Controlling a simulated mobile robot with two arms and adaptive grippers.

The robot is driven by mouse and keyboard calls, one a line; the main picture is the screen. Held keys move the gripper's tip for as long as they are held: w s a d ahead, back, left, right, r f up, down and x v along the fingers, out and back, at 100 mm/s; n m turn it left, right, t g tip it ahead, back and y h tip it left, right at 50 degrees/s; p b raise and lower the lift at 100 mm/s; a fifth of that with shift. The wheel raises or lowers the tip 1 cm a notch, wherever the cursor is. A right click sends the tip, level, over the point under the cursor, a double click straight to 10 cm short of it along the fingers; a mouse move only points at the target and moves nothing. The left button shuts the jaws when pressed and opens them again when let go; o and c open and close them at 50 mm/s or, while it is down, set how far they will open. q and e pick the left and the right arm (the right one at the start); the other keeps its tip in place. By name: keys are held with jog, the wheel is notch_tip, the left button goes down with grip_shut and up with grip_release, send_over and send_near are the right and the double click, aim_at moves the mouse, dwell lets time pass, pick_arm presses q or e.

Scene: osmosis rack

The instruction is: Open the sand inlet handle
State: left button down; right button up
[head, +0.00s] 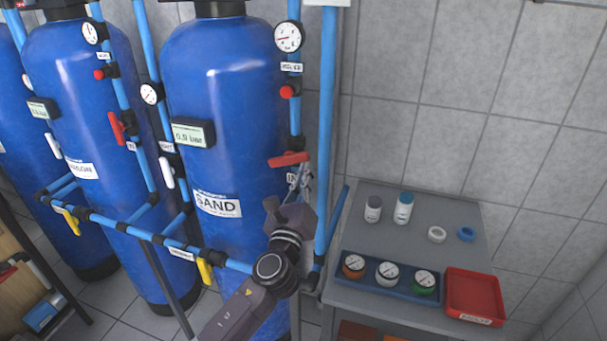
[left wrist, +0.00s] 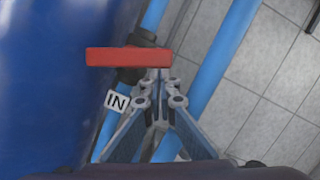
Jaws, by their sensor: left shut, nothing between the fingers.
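The blue SAND tank (head: 232,105) stands in the middle of the head view. Its red inlet handle (head: 289,159) sits on the vertical blue pipe at the tank's right side, lying roughly crosswise to the pipe. In the left wrist view the red handle (left wrist: 122,56) crosses the pipe above an IN label (left wrist: 117,101). My left gripper (head: 301,172) is shut and empty, with its tips close to the handle's right end. My right gripper is out of view.
Another blue tank (head: 75,95) with its own red handle (head: 116,127) stands to the left. A vertical blue pipe (head: 327,100) runs right of the gripper. A grey cart (head: 340,258) with gauges and a red tray (head: 447,295) stands at right.

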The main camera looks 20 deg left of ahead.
aim_at(298, 153)
pick_arm(q)
notch_tip(298, 153, up, 2)
jog(key=n+y+p, duration=0.1)
jog(key=n, duration=0.3)
jog(key=shift+r+n+g+p, duration=0.1)
jog(key=shift+n+g+p, duration=0.2)
jog(key=shift+n+p, duration=0.1)
jog(key=n, duration=0.1)
jog(key=r+n+p, duration=0.1)
jog(key=n, duration=0.1)
jog(key=shift+a+r+g+y+p, duration=0.1)
jog(key=shift+r+g+y+p, duration=0.05)
jog(key=shift+g+y+p, duration=0.15)
jog(key=n+p, duration=0.1)
jog(key=r+n+p, duration=0.1)
jog(key=n, duration=0.1)
jog(key=a+n+g+p, duration=0.1)
jog(key=n, duration=0.1)
jog(key=shift+r, duration=0.3)
jog(key=shift+a+r+p, duration=0.1)
jog(key=shift+a+p, duration=0.2)
jog(key=shift+p, duration=0.25)
jog(key=shift+a, duration=0.1)
jog(key=s+d, duration=0.2)
jog(key=s, duration=0.9)
jog(key=shift+s+d, duration=0.3)
jog(key=shift+s, duration=0.05)
